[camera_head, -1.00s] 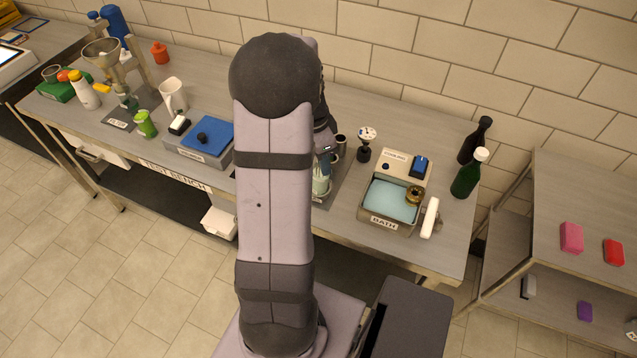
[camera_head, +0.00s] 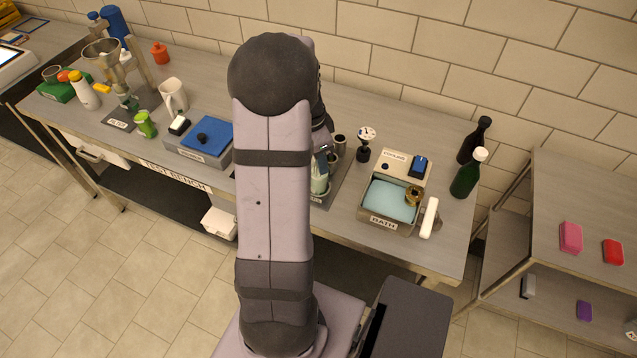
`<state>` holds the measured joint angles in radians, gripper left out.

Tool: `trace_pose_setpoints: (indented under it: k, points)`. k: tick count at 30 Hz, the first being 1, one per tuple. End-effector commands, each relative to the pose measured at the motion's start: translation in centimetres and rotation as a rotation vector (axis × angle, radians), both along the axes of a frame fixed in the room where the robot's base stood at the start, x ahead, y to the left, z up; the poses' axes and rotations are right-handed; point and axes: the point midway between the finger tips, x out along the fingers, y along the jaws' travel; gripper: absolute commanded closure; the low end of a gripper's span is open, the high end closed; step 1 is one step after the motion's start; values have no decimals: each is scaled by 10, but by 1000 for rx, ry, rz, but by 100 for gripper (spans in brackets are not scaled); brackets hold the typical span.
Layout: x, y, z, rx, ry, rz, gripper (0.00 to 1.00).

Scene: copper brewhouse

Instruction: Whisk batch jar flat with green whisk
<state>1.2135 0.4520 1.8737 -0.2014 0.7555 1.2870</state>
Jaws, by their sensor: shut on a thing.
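My gripper (camera_head: 327,155) shows only in part behind my own arm, at the middle of the test bench. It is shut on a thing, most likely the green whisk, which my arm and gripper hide. A pale green jar (camera_head: 320,183) stands right below the gripper near the bench's front edge, partly covered by my arm. I cannot tell how deep the whisk sits in the jar or how the jar's contents look.
Dark cups (camera_head: 339,144) stand just behind the gripper. A blue-topped device (camera_head: 207,140) is left of my arm.

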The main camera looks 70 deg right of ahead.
Motion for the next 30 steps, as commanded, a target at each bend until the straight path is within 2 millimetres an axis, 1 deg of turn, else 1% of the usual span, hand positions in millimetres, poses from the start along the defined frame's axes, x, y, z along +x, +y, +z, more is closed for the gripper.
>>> trace_pose_setpoints:
  k: [3, 8, 30]
  points:
    - [0, 0, -1, 1, 0, 0, 100]
    - [0, 0, 5, 0, 0, 0, 100]
    - [0, -1, 60, -2, -1, 0, 100]
